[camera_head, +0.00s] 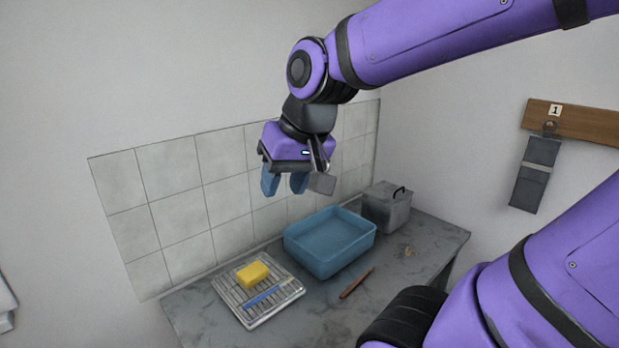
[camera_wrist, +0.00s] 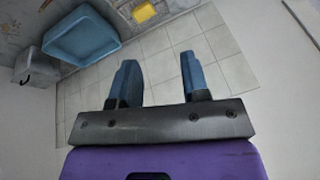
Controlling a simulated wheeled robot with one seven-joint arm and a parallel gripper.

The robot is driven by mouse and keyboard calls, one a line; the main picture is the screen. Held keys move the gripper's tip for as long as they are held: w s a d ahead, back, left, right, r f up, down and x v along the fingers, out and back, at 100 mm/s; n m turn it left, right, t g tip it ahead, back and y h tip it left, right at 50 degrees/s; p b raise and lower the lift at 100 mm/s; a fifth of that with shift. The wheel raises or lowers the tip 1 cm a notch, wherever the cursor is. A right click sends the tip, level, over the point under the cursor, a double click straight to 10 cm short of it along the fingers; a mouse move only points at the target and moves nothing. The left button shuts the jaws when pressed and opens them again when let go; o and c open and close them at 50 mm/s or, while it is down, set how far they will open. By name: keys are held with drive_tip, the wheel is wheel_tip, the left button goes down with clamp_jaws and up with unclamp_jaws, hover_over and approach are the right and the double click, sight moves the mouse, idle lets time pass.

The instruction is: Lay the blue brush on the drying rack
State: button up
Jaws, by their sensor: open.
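The blue brush (camera_head: 265,296) lies on the drying rack (camera_head: 236,306), a pale slatted tray at the front left of the counter. It rests in front of a yellow sponge (camera_head: 252,273) on the same rack. My gripper (camera_head: 285,184) is open and empty, raised well above the counter near the tiled wall. Its two blue fingers also show apart in the wrist view (camera_wrist: 160,78), with nothing between them. The wrist view shows the yellow sponge (camera_wrist: 144,11) at its top edge; the brush cannot be made out there.
A blue basin (camera_head: 330,243) stands right of the rack, with a grey lidded bin (camera_head: 386,207) behind it. A brown stick-like object (camera_head: 356,283) lies in front of the basin. A grey cloth-like piece (camera_head: 535,175) hangs from a wooden board (camera_head: 575,122) on the right wall.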

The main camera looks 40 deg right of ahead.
drive_tip(key=s+r+n+t+h, duration=0.1)
drive_tip(key=s+r+n, duration=0.1)
drive_tip(key=s, duration=0.3)
drive_tip(key=shift+s+r+n, duration=0.15)
drive_tip(key=shift+s+n, duration=0.15)
drive_tip(key=shift+s, duration=0.1)
